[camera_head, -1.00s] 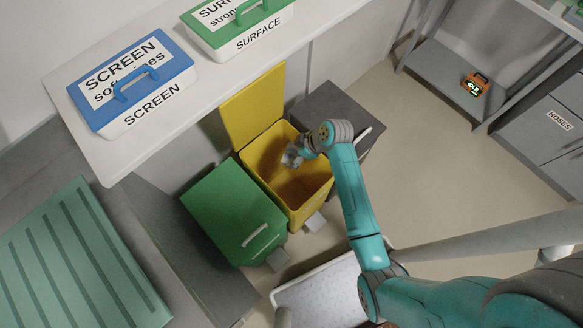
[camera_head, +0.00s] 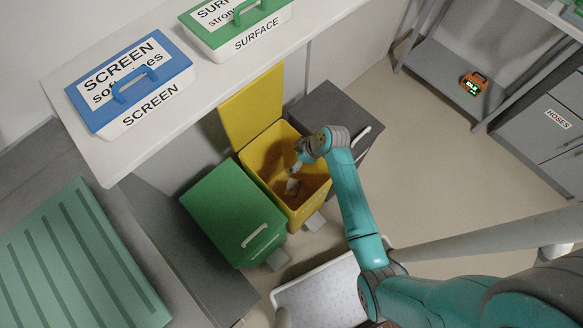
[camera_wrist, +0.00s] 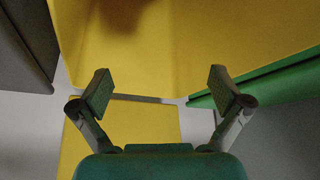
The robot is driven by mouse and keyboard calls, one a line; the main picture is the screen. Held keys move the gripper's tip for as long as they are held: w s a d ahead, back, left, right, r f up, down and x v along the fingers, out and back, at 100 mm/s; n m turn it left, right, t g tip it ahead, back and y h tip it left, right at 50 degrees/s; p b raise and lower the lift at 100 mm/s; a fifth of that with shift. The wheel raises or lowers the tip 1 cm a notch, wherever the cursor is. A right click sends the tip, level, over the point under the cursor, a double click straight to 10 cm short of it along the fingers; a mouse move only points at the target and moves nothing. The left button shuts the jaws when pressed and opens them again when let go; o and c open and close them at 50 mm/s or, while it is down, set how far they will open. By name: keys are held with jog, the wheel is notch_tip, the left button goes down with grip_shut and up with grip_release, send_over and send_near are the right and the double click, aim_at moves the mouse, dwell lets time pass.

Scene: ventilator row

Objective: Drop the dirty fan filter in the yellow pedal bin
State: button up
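The yellow pedal bin (camera_head: 315,200) stands with its lid (camera_head: 252,108) raised. My gripper (camera_head: 295,167) is over the bin's opening. In the wrist view my gripper (camera_wrist: 160,92) has its two fingers wide apart with nothing between them, and yellow bin surfaces (camera_wrist: 200,50) lie beyond.
A shut green bin (camera_head: 225,205) stands left of the yellow one and a dark grey bin (camera_head: 325,105) stands right. A white shelf (camera_head: 150,155) with a blue-lidded box (camera_head: 130,85) and a green-lidded box (camera_head: 240,30) is above. Open floor (camera_head: 440,165) lies to the right.

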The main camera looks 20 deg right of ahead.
jog(key=v, duration=1.2)
jog(key=shift+f, duration=0.1)
